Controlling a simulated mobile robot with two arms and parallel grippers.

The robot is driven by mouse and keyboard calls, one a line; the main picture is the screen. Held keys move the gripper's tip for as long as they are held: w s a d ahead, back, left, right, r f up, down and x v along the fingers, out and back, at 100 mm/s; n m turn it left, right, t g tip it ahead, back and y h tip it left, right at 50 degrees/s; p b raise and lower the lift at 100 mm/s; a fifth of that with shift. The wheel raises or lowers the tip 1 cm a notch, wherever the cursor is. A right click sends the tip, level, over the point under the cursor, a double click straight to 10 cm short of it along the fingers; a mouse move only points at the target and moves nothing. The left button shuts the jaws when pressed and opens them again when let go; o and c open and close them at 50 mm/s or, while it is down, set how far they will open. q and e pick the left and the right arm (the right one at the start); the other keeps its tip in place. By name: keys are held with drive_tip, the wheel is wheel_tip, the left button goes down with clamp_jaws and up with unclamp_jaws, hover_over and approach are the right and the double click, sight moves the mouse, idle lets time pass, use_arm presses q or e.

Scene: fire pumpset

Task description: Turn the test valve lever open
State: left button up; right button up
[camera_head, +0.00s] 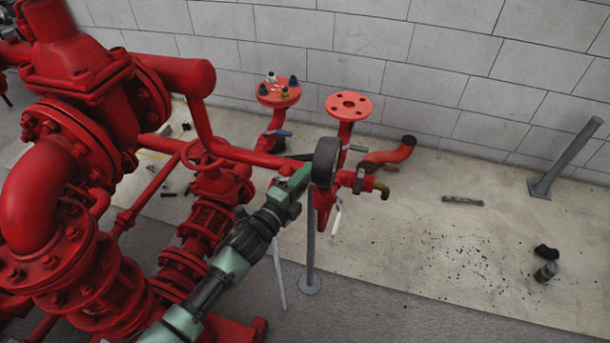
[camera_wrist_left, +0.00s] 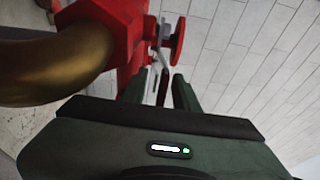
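A pale lever (camera_head: 337,216) hangs below the pipe; I cannot tell for sure which lever is the test valve's. My right gripper is not in view.
Large red pump pipes (camera_head: 60,200) and a red handwheel valve (camera_head: 203,156) crowd the left. A blue lever (camera_head: 280,133) sits behind. The floor at right is mostly open, with a slanted grey post (camera_head: 568,155).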

use_arm(q)
drive_tip(key=v, duration=0.8)
drive_tip(key=shift+c, duration=0.3)
